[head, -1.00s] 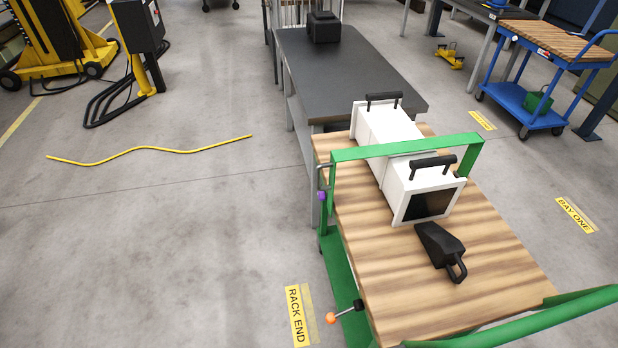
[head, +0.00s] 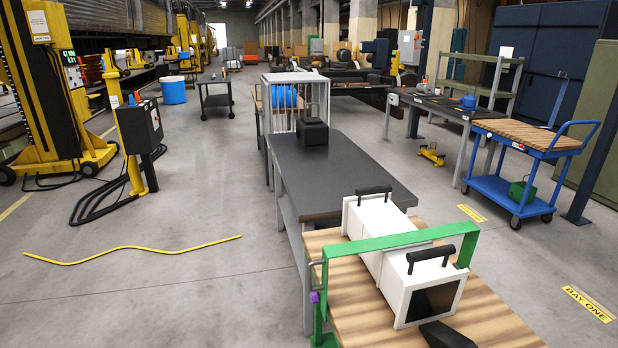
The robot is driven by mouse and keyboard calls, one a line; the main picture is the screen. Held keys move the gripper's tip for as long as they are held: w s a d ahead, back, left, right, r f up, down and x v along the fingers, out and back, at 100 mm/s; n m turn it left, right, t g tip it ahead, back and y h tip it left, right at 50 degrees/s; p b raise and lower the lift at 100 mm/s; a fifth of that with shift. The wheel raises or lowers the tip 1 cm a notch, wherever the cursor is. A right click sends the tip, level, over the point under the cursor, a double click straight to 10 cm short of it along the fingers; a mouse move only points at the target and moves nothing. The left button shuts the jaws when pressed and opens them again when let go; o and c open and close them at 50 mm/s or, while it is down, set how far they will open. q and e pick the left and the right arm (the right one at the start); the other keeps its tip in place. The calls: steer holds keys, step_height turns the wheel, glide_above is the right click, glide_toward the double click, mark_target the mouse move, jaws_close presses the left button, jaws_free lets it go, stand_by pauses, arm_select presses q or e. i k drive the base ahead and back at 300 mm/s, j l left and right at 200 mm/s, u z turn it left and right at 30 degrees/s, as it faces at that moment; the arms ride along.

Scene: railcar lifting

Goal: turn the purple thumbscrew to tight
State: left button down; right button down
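The purple thumbscrew (head: 314,297) is small and sits on the left side of the green cart frame (head: 400,241), near the left upright. A thin grey piece shows just above it. I cannot tell from this view whether it is tight or loose. Neither of my grippers is in the head view.
A wooden-topped cart (head: 345,291) carries a white case (head: 420,285) with black handles and a black scoop (head: 446,335). A dark table (head: 335,175) with a black box (head: 312,132) stands behind it. A yellow cable (head: 130,249) lies on the left floor, which is otherwise mostly open.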

mark_target(315, 296)
steer(key=z, duration=0.4)
steer(key=k+l+z, duration=0.1)
steer(key=z, duration=0.3)
steer(key=l+z, duration=0.15)
steer(key=z, duration=0.3)
steer(key=l+z, duration=0.1)
steer(key=z, duration=0.3)
steer(key=u, duration=0.4)
steer(key=j+u, duration=0.15)
steer(key=u, duration=0.2)
steer(key=k+j+u, duration=0.1)
steer(key=u, duration=0.3)
steer(key=j+u, duration=0.1)
steer(key=u, duration=0.25)
steer(key=i+j+z, duration=0.25)
steer(key=z, duration=0.15)
steer(key=i+j+z, duration=0.2)
steer(key=j+z, duration=0.2)
steer(key=i+j+z, duration=0.15)
steer(key=j+z, duration=0.25)
